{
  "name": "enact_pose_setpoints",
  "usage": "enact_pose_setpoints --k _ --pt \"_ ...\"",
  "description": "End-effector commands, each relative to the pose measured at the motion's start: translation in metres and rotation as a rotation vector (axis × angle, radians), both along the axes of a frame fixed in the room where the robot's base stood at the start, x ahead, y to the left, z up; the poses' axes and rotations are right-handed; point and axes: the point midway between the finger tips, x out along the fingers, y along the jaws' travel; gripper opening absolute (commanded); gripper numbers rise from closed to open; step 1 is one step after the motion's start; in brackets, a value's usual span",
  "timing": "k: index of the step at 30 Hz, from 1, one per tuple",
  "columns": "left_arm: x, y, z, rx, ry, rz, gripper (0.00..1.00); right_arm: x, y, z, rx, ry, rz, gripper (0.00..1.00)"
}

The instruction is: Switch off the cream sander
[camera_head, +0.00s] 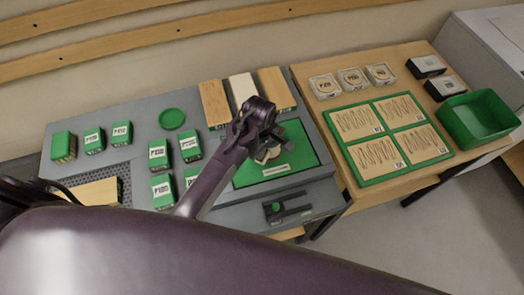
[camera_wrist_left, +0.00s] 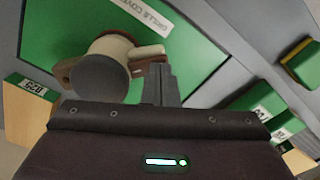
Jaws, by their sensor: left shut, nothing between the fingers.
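The cream sander (camera_head: 268,153) lies on the green mat (camera_head: 302,160) in the head view, partly hidden by my left gripper. In the left wrist view the sander (camera_wrist_left: 112,47) shows a cream round body, a dark grey round end and brown parts. My left gripper (camera_head: 276,139) is above and beside the sander. Its fingers (camera_wrist_left: 161,70) are shut with nothing between them, close to the sander's side in the wrist view; I cannot tell whether they touch it. I cannot make out the sander's switch or its state. My right gripper is not in view.
Several green labelled boxes (camera_head: 159,153) and a green disc (camera_head: 171,119) stand left on the grey bench. Three boards (camera_head: 243,88) lie behind the mat. A dark fork-shaped holder (camera_head: 287,207) lies in front. To the right are a green panel tray (camera_head: 383,98) and a green bin (camera_head: 480,117).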

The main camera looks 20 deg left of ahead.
Motion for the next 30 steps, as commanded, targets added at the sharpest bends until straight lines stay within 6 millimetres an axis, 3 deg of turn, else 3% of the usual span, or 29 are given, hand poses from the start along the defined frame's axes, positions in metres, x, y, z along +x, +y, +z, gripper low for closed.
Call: enact_pose_setpoints --k 5,21,30 --pt "0.0 0.0 0.019 0.0 -0.001 -0.002 0.0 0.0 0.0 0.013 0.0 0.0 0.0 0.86" --pt "0.001 0.0 0.058 0.0 -0.002 -0.001 0.0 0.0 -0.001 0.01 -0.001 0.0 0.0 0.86" --pt "0.0 0.0 0.063 0.0 -0.001 -0.001 0.0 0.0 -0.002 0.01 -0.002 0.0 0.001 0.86"
